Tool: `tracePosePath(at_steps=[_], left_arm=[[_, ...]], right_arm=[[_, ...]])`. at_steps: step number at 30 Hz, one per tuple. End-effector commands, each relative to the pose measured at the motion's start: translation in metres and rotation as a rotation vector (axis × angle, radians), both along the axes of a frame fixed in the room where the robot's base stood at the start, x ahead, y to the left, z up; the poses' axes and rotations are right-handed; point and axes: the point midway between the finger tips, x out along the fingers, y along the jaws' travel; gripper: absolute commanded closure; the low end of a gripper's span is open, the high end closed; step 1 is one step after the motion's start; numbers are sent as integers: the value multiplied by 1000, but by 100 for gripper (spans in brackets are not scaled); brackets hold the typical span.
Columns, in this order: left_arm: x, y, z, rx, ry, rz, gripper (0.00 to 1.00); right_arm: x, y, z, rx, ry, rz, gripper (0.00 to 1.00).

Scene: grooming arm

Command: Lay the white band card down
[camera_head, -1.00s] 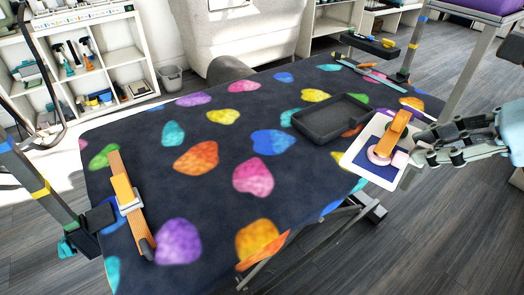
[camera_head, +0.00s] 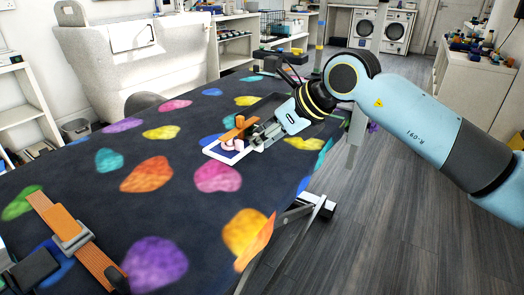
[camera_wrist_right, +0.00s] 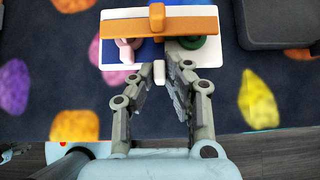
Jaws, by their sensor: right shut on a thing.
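The white band card (camera_head: 210,151) has a blue panel and an orange bar across it. In the right wrist view the card (camera_wrist_right: 108,58) also shows a pink ring and a green ring (camera_wrist_right: 194,42) under the bar. My right gripper (camera_head: 260,138) is at the card's right edge, over the dark table top. In the right wrist view my right gripper (camera_wrist_right: 160,70) is shut on a small white tab at the card's near edge. I cannot tell if the card touches the table.
A dark tray (camera_wrist_right: 280,25) lies close to the right of the card in the wrist view. An orange strap with a buckle (camera_head: 72,237) lies at the table's near left.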

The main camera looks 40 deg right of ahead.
Motion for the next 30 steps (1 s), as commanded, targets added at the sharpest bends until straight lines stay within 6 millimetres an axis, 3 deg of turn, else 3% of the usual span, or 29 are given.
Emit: tracePosePath(at_steps=[14,30], left_arm=[[-2,5,-1,5,2,-2,62],[-14,5,-30,6,23,-2,62]], right_arm=[[0,-1,-2,2,-3,-5,100],[0,-1,-43,3,-3,-5,100]])
